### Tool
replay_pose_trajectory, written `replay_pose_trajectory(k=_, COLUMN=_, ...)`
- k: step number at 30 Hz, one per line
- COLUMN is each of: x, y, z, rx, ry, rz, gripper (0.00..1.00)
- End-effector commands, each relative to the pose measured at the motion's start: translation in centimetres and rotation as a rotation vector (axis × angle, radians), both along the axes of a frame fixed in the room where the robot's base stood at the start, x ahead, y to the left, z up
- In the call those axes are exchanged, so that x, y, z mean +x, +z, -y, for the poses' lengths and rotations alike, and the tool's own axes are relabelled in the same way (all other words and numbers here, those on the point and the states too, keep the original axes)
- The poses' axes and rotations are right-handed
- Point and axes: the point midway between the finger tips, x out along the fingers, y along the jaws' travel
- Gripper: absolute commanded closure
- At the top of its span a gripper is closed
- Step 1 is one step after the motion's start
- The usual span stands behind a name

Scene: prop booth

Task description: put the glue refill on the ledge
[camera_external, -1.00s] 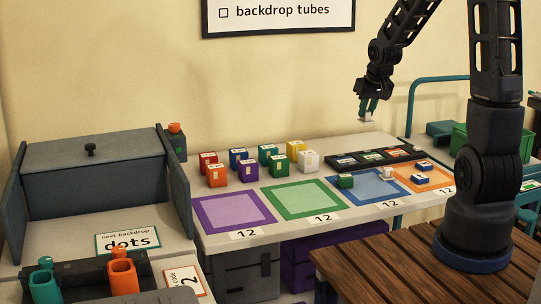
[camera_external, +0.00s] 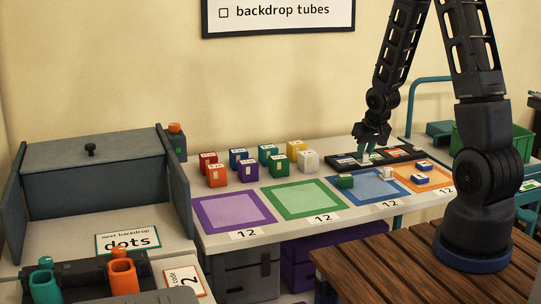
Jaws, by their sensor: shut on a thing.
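My gripper (camera_external: 368,148) is low over the dark strip (camera_external: 340,161) with coloured labels at the back right of the table. It is shut on a small pale thing (camera_external: 366,158), mostly hidden by the fingers. It may be the glue refill, but it is too small to tell. I cannot tell whether it touches the strip. No surface is plainly marked as the ledge.
Several coloured boxes (camera_external: 246,172) stand left of my gripper. In front are purple (camera_external: 203,213), green (camera_external: 275,205) and blue (camera_external: 396,194) squares. The purple and green squares are clear.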

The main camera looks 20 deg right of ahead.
Motion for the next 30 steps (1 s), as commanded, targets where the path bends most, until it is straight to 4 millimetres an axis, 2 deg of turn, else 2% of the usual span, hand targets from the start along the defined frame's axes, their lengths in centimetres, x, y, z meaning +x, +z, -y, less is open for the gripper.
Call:
replay_pose_trajectory(k=3, x=0.0, y=-1.6, z=0.0, rx=0.000, ry=0.001, rz=-0.003, gripper=1.00)
replay_pose_trajectory(k=14, x=0.0, y=-3.4, z=0.0, rx=-0.001, ry=0.000, rz=0.000, gripper=1.00)
replay_pose_trajectory(k=21, x=0.0, y=-5.8, z=0.0, rx=-0.001, ry=0.000, rz=-0.002, gripper=1.00)
replay_pose_trajectory(k=30, x=0.0, y=-6.2, z=0.0, rx=-0.001, ry=-0.001, rz=0.001, gripper=1.00)
